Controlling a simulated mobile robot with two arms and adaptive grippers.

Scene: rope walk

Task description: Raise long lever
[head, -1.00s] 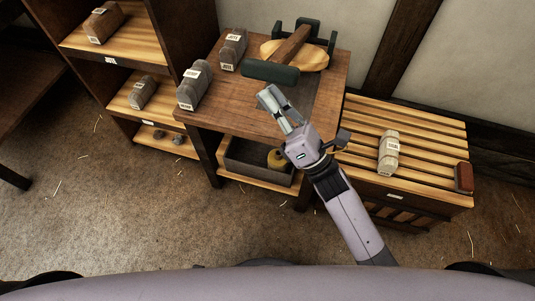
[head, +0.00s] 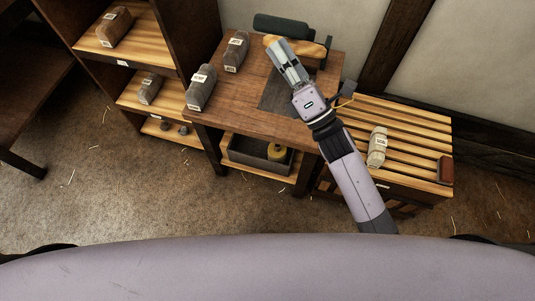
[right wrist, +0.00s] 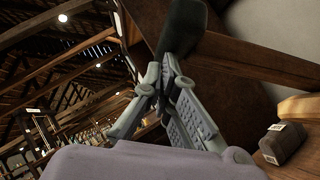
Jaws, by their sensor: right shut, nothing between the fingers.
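The long lever is on the wooden table (head: 240,105). Its dark green grip bar (head: 280,25) shows above and behind my right gripper (head: 278,47); most of its arm is hidden. In the right wrist view the green grip bar (right wrist: 184,28) stands just beyond my right fingertips (right wrist: 162,70), with a brown wooden beam (right wrist: 250,55) to its right. I cannot tell whether the fingers touch the bar. My right gripper is shut and empty. My left gripper is out of view.
Labelled grey bundles (head: 200,88) stand on the table's left side. A shelf unit (head: 155,62) is to the left. A slatted bench (head: 415,160) to the right bears a pale bundle (head: 377,147) and a reddish block (head: 446,169). A dark tray (head: 247,152) sits under the table.

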